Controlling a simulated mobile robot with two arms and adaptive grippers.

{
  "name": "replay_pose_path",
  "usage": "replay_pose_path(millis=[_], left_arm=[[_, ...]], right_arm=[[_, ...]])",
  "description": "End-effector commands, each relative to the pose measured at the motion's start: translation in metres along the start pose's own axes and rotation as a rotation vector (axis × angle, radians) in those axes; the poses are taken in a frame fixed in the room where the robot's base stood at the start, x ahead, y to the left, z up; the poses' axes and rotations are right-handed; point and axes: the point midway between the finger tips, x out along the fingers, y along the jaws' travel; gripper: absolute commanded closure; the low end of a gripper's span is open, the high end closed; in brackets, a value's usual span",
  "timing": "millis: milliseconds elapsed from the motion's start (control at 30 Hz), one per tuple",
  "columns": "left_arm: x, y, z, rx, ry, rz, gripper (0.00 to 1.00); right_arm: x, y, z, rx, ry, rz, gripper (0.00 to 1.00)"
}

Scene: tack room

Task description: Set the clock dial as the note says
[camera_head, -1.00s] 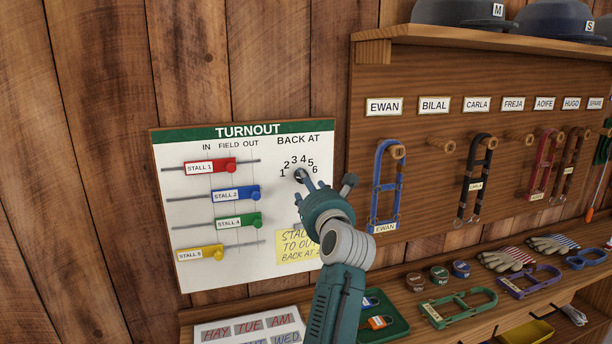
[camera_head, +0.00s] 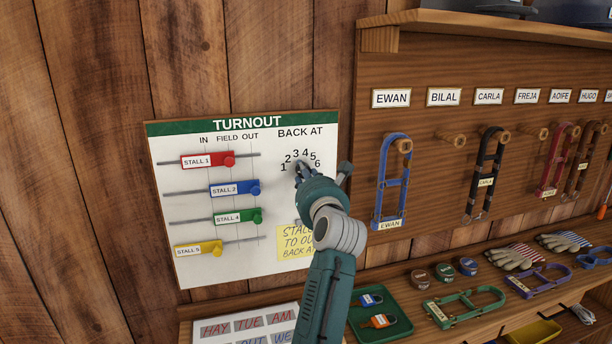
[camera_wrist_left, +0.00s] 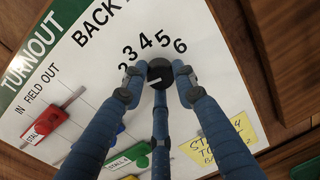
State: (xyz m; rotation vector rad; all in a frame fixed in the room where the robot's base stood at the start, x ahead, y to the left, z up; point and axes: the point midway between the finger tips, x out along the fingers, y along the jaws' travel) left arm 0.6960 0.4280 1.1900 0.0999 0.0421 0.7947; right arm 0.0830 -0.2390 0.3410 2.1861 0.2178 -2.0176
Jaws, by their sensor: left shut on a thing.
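The TURNOUT board (camera_head: 290,290) hangs on the plank wall. Its clock dial, a black knob (camera_wrist_left: 160,70) with a white pointer mark, sits below the numbers, of which the left wrist view shows 3 to 6 clearly. My left gripper (camera_head: 303,170) is shut on the dial, with blue fingers around it in the wrist view (camera_wrist_left: 160,78). In that view the white mark points toward the lower left. My right gripper is not in view.
The green STALL 4 slider (camera_head: 238,216) and blue one (camera_head: 234,189) stand at OUT, red (camera_head: 207,160) at FIELD, yellow (camera_head: 198,250) at IN. A shelf below holds a green tray (camera_head: 398,333) with tags. A blue halter (camera_head: 391,180) hangs right of my arm.

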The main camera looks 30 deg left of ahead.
Motion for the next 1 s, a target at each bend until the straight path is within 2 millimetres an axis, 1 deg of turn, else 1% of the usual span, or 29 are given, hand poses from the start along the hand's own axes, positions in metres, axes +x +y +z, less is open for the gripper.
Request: replay_pose_path(millis=[100,267,700,900,1000], left_arm=[[0.000,0.000,0.001,0.005,-0.001,0.000,0.98],[0.000,0.000,0.003,0.046,0.003,-0.001,0.98],[0.000,0.000,0.007,0.326,0.022,-0.003,0.98],[0.000,0.000,0.007,0.436,0.027,-0.004,0.98],[0.000,0.000,0.006,0.476,0.030,-0.004,0.98]], right_arm=[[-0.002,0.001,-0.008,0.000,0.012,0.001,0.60],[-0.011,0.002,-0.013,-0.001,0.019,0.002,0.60],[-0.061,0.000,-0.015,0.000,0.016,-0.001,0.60],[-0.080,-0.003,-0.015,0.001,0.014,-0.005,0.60],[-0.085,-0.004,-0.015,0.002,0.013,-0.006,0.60]])
